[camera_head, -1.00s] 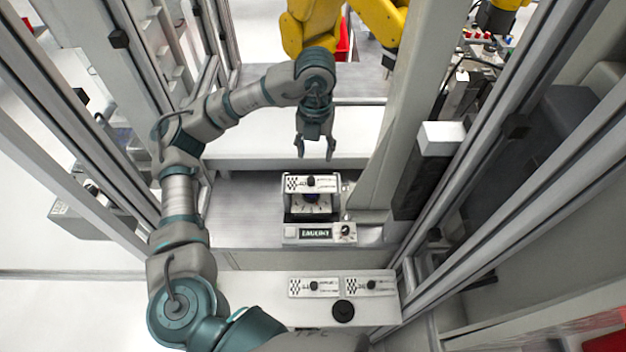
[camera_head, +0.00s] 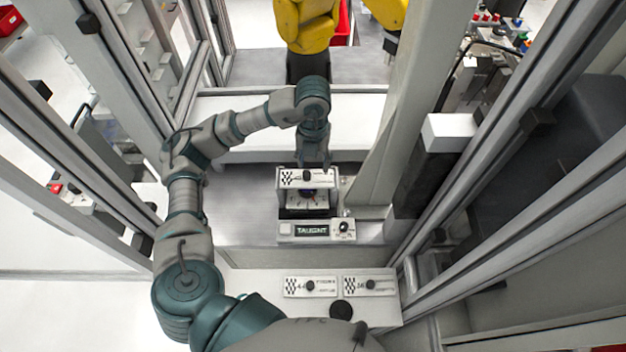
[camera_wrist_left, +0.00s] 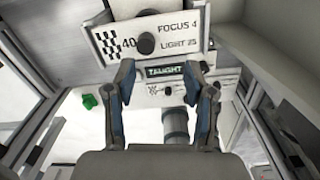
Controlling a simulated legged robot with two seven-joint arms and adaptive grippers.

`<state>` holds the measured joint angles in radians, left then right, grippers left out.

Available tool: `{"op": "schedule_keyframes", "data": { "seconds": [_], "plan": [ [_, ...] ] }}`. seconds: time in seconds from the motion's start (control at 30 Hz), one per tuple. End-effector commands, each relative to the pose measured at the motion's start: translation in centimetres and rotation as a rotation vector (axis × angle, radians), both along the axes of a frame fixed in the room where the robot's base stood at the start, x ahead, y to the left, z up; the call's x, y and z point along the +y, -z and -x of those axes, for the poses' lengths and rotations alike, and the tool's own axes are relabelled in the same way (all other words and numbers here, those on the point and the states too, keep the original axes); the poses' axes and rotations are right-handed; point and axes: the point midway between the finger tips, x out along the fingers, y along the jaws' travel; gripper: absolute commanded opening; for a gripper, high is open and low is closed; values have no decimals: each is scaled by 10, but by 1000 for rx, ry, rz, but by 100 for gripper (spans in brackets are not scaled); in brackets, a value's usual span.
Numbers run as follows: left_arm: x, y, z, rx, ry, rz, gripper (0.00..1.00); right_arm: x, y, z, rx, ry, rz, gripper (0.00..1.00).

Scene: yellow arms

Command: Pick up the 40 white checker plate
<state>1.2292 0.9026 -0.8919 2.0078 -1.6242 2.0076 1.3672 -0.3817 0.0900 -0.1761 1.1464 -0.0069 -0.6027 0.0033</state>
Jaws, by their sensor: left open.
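The white checker plate marked 40 (camera_wrist_left: 185,38) shows large in the left wrist view, with a black knob (camera_wrist_left: 147,43) and printed text. In the head view this plate (camera_head: 322,179) is at the top of the small device. My left gripper (camera_head: 314,165) is just beyond the plate's far edge in the picture. In the wrist view the gripper (camera_wrist_left: 158,68) is open, its two fingers apart and nothing held between them. The fingertips appear close to the plate's edge; contact cannot be told. My right gripper is not in view.
The device has a front panel (camera_head: 289,230) reading TAUGHT. Two similar checker plates (camera_head: 322,287) (camera_head: 383,286) and a black round knob (camera_head: 341,309) are on the nearer white surface. A slanted grey post (camera_head: 399,110) rises to the right. Yellow robot arms (camera_head: 307,22) are at the back.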

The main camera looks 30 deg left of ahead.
Motion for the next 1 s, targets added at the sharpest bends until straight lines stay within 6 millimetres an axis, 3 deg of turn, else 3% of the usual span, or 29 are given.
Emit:
{"op": "schedule_keyframes", "data": {
  "seconds": [0.4,0.7,0.9,1.0],
  "plan": [
    [2,51,2,2,-2,-3,54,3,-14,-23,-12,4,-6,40],
    [3,54,2,-1,-3,-4,54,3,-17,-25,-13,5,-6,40],
    [5,55,1,0,-3,-2,4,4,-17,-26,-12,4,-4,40],
    [5,55,1,1,-3,-2,0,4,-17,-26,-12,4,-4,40]
  ]
}}
